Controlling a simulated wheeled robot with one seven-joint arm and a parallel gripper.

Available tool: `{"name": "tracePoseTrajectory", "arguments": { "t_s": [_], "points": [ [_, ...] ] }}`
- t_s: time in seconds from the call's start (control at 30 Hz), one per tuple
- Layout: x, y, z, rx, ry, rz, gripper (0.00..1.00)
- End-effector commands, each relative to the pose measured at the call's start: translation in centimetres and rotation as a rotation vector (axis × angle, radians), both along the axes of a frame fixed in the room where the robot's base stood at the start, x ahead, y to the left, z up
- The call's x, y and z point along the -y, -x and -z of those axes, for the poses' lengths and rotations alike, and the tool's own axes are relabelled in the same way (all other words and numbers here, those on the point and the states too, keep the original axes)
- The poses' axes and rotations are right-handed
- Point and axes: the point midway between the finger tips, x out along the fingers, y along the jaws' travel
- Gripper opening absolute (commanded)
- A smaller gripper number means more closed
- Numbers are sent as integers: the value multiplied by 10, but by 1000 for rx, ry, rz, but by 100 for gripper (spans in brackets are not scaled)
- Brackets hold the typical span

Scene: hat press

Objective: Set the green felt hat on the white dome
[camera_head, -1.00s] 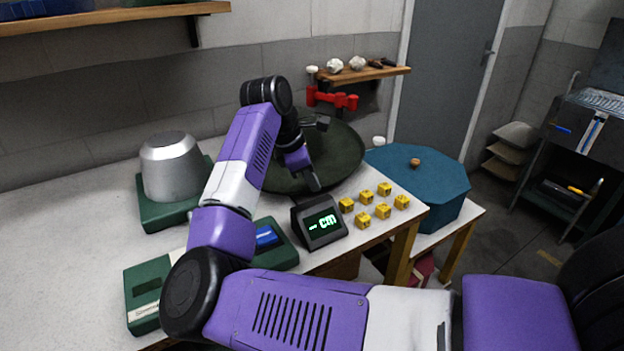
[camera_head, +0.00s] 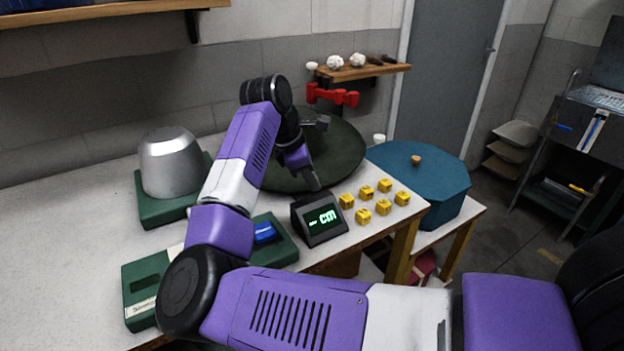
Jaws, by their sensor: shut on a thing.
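The green felt hat (camera_head: 343,158) is a wide, dark green disc at the back of the table, right of my forearm. My gripper (camera_head: 312,181) is at its near side and shut on it; the exact contact is hard to see. My wrist and hand cover the hat's left part. A smooth, silvery-grey dome (camera_head: 170,165) stands on a green base (camera_head: 160,213) at the left, well apart from the hat. It is bare on top. I see no clearly whiter dome, and what lies under the hat is hidden.
A small display (camera_head: 319,220) and several yellow cubes (camera_head: 363,216) stand in front of the hat. A green box with a blue button (camera_head: 264,232) is beside the display. A teal octagonal box (camera_head: 425,180) stands at the right. Red hooks (camera_head: 332,96) hang behind.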

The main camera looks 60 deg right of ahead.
Motion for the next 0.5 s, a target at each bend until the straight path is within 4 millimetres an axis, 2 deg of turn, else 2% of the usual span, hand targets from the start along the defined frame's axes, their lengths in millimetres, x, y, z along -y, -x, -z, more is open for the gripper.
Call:
{"name": "tracePoseTrajectory", "arguments": {
  "t_s": [0.5],
  "points": [
    [0,0,10,2,0,0,0]
  ]
}}
